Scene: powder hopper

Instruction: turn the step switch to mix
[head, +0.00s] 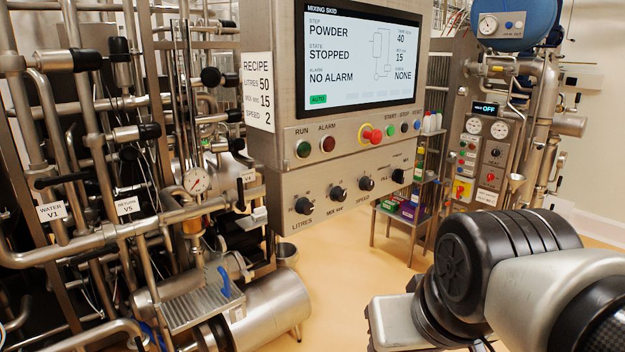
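The mixing skid panel (330,165) faces me. The screen (350,52) reads step POWDER, state STOPPED, no alarm, AUTO. My arm fills the lower right, apart from the panel; my gripper's fingers do not show.
Pipes and valves crowd the left. A shelf (405,212) with bottles stands behind at right. The floor before the panel is clear.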

